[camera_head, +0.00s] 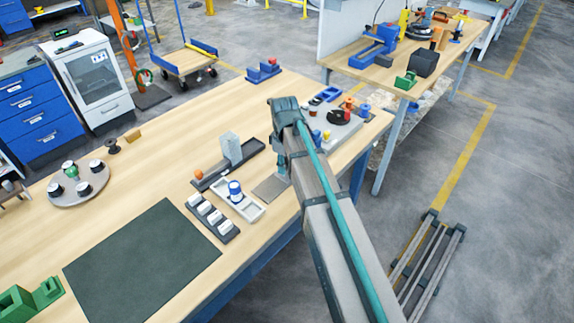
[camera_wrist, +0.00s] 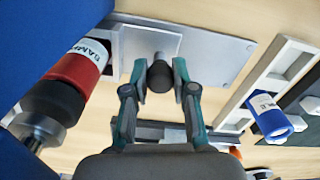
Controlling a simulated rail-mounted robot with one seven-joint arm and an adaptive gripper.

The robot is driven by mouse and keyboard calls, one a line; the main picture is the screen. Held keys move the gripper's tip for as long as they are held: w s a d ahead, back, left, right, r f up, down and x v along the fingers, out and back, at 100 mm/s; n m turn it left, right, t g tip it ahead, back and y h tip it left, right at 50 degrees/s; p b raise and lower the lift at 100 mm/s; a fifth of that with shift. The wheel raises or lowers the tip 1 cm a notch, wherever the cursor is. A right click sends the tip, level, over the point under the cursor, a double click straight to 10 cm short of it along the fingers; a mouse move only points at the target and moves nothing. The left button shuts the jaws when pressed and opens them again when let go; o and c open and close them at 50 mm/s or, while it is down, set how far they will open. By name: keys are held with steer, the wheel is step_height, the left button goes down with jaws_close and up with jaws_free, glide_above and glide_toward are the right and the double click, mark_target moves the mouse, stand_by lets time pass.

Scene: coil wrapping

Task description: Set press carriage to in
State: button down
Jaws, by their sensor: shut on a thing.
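In the wrist view my gripper (camera_wrist: 160,78) has its two teal-and-grey fingers closed on the sides of a dark round knob (camera_wrist: 158,76). The knob stands over a flat grey metal plate (camera_wrist: 215,52), which I take to be part of the press carriage. In the head view the same plate (camera_head: 268,189) lies near the table's front edge, right of a white tray. My gripper (camera_head: 283,172) reaches down at the plate's right side there. My arm hides the knob and most of the fingers in that view.
A white tray (camera_head: 252,213) with a blue-capped cylinder (camera_head: 235,189) is close left of the plate. A dark rail with a grey block (camera_head: 231,148) lies behind. A red-and-black cylinder (camera_wrist: 75,75) and large blue bodies crowd the wrist view's left.

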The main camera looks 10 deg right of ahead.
steer(key=c, duration=0.9)
jaws_free()
steer(key=shift+w+d, duration=0.25)
steer(key=shift+c, duration=0.2)
steer(key=shift+s+r, duration=0.1)
step_height(320, 180, up, 12)
